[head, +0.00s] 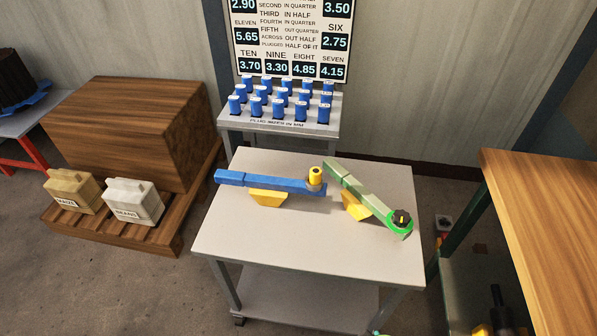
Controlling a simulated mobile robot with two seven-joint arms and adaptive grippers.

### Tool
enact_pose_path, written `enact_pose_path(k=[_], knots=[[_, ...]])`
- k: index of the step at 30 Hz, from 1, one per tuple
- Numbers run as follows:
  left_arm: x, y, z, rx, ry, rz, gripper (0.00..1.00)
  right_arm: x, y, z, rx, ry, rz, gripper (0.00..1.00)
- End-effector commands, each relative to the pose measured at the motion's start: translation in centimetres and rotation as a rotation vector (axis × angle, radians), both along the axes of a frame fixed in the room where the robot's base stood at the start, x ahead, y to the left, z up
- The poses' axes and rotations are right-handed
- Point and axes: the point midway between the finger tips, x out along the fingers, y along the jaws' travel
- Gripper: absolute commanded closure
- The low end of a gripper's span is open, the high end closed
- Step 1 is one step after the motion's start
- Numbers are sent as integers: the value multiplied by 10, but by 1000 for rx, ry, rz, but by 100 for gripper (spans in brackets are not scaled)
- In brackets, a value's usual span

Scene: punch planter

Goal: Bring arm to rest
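Neither of my grippers shows clearly in the head view. A blue bar-shaped tool (250,181) lies across the grey cart top (300,240), with a yellow block (268,197) under its middle and a yellow cylinder (316,176) at its right end. To its right a green bar-shaped tool (350,182) lies slanted, its lower end toward the front right.
Behind the cart a stand (280,122) holds several blue plugs under a number board (290,50). At left are a wooden crate (135,125) and two small bags (133,199) on a pallet. A wooden table (545,200) stands at right. The cart's front is clear.

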Motion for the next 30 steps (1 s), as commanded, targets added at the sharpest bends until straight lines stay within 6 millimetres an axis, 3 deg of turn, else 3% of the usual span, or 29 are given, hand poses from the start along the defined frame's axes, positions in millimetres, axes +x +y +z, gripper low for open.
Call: enact_pose_path(k=[1, 6, 13, 18, 21, 30], knots=[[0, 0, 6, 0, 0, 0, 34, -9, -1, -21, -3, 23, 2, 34], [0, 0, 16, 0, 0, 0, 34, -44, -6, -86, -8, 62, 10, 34], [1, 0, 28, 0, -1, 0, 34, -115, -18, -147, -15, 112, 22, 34], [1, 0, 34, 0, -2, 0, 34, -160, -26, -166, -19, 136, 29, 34], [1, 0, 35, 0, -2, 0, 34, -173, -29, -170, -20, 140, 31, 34], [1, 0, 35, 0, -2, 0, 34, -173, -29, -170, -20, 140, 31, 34]])
